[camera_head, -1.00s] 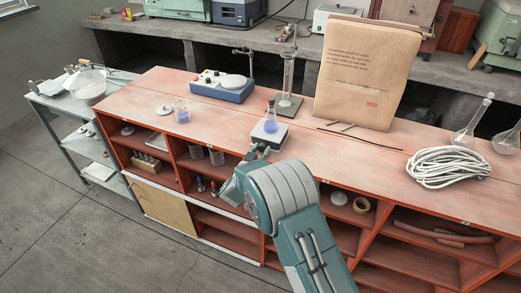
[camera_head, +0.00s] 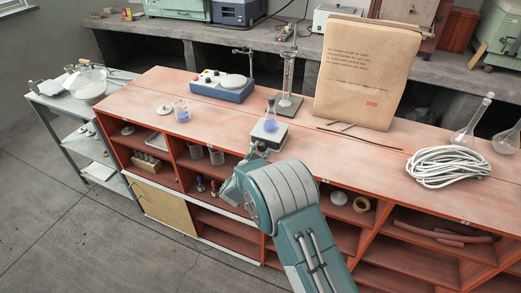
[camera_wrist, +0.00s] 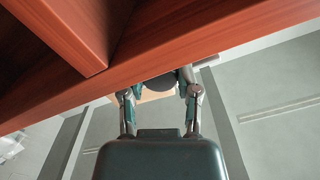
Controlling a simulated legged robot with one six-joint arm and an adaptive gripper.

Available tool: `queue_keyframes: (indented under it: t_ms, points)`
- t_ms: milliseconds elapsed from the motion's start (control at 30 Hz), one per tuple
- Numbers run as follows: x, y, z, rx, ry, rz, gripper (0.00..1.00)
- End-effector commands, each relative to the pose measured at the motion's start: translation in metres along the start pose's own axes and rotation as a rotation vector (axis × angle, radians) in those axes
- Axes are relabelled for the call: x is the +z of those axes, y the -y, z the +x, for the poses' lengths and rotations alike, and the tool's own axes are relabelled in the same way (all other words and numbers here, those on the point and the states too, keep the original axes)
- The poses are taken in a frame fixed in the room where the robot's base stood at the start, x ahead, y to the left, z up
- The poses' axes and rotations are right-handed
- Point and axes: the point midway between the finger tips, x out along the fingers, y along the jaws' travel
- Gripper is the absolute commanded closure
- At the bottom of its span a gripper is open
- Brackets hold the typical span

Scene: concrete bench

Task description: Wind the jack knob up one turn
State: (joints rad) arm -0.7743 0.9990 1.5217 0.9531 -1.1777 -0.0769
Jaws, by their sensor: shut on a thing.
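The lab jack (camera_head: 269,136) stands near the front edge of the red bench. A conical flask with blue liquid (camera_head: 271,118) stands upright on its top plate. My gripper (camera_head: 259,151) reaches the front of the jack from below the bench edge. In the wrist view, my gripper's two fingers (camera_wrist: 160,92) are on either side of a dark rounded knob (camera_wrist: 158,82) and closed on it. My arm and the fingers hide most of the knob in the head view.
The red bench edge (camera_wrist: 110,75) passes close above my gripper in the wrist view. A blue stirrer (camera_head: 222,88), beaker (camera_head: 181,112), burette stand (camera_head: 288,104) and paper bag (camera_head: 365,75) stand around the jack. Coiled white cable (camera_head: 447,167) lies right.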

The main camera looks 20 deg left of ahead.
Motion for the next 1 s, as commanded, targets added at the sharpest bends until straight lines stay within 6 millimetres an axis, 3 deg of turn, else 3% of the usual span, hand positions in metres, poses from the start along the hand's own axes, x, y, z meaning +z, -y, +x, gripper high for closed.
queue_keyframes:
  t_ms: [300, 733, 767, 833, 1000]
  points:
    - [-0.0009, 0.0013, 0.0005, -0.003, -0.001, 0.102, 1.0]
    - [-0.001, 0.001, 0.0006, -0.003, -0.001, 0.114, 1.0]
    - [-0.0011, 0.001, 0.0006, -0.003, -0.001, 0.114, 0.54]
    - [-0.0011, 0.0009, 0.0006, -0.003, -0.001, 0.114, 0.24]
    - [-0.0009, -0.0002, 0.0002, -0.001, 0.0, 0.113, 0.24]
